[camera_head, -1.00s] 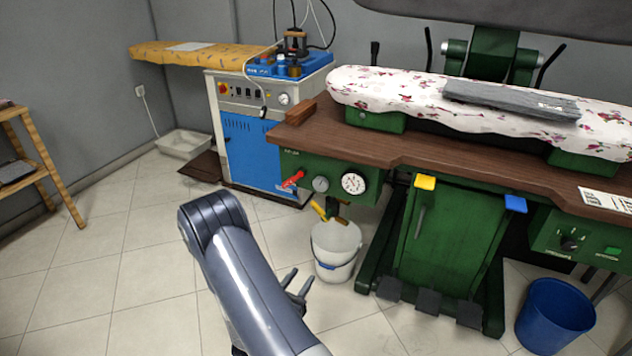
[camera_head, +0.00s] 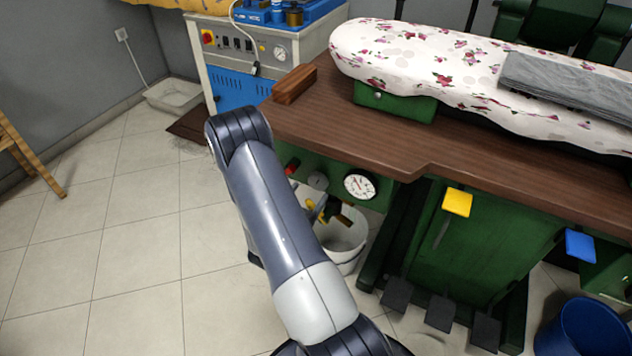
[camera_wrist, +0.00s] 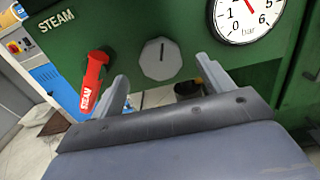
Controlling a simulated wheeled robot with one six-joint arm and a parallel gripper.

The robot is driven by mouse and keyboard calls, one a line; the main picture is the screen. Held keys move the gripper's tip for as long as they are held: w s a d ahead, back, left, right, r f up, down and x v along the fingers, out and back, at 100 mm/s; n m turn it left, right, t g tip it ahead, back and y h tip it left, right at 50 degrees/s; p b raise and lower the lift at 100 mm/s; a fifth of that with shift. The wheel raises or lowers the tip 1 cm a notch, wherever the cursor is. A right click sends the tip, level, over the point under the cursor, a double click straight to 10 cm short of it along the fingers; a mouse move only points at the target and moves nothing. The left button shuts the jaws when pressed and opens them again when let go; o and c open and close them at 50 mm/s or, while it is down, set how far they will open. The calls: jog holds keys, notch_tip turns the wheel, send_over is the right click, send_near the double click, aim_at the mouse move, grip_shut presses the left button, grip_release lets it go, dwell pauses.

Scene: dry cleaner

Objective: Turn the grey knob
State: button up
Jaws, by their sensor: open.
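The grey knob (camera_wrist: 160,59) is a round, faceted dial with a dark line pointing up, on a green panel. In the wrist view it lies between and beyond the tips of my gripper (camera_wrist: 160,75), which is open and empty. A gap seems to remain between fingers and knob, though I cannot tell how wide. In the head view the knob (camera_head: 318,181) shows small beside my arm, and my gripper (camera_head: 318,207) is partly hidden by the arm, in front of the panel.
A red steam lever (camera_wrist: 94,84) is just left of the knob, and a pressure gauge (camera_wrist: 245,18) is to its right. The wooden tabletop (camera_head: 400,140) overhangs the panel. A white bucket (camera_head: 345,240) stands below.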

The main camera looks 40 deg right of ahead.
aim_at(316, 183)
jog(key=shift+x, duration=2.65)
jog(key=shift+c, duration=0.5)
jog(key=c, duration=0.9)
